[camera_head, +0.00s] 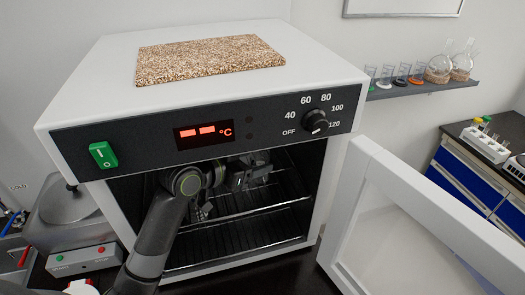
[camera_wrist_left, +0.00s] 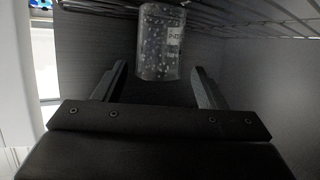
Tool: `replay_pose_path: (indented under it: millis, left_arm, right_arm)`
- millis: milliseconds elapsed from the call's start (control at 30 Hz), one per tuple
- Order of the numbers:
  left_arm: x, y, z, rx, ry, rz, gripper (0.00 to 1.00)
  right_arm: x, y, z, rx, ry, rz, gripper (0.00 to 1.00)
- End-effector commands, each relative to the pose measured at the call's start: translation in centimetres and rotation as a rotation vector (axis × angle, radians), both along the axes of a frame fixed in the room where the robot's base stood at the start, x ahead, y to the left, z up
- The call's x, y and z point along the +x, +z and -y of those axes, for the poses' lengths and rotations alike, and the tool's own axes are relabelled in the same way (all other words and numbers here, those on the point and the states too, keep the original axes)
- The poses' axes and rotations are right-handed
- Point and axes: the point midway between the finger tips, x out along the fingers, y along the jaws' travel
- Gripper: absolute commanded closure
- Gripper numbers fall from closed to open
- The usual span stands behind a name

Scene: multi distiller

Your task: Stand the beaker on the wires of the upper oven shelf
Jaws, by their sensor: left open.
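The oven (camera_head: 345,85) stands open in the head view, its chamber facing me. My left arm reaches into the chamber, with the left gripper (camera_head: 252,172) high inside, above the wires of the upper shelf (camera_head: 262,208). In the left wrist view the clear beaker (camera_wrist_left: 161,42), with white marks and a label, is just beyond the open fingers, roughly centred between them. The left gripper (camera_wrist_left: 160,82) shows a gap on both sides of the beaker. Shelf wires (camera_wrist_left: 255,18) run behind it; its contact with them is unclear. In the head view I cannot make out the beaker.
The white oven door (camera_head: 365,200) hangs open at the right. A speckled board (camera_head: 210,60) lies on the oven top. The side walls and control panel closely bound the chamber around my arm. A wall shelf (camera_head: 420,90) with glassware is at the right.

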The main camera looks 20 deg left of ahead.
Motion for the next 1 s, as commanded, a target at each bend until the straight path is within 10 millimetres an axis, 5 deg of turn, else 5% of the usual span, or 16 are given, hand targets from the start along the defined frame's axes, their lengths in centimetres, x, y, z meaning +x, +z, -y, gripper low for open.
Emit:
replay_pose_path:
  millis: [100, 400, 1000]
  left_arm:
    - [-2.1, 1.4, -1.2, 0.004, 0.002, -0.004, 0.35]
    - [-5.4, 2.5, -3.0, 0.002, 0.001, 0.0, 0.35]
    - [-6.0, 2.5, -3.3, -0.001, -0.001, 0.001, 0.35]
  right_arm:
    - [0.0, 2.1, 0.1, -0.001, 0.0, 0.001, 0.64]
    - [0.0, 4.1, 0.1, -0.001, 0.0, 0.0, 0.64]
    - [0.0, 4.2, -0.3, 0.003, -0.002, 0.0, 0.64]
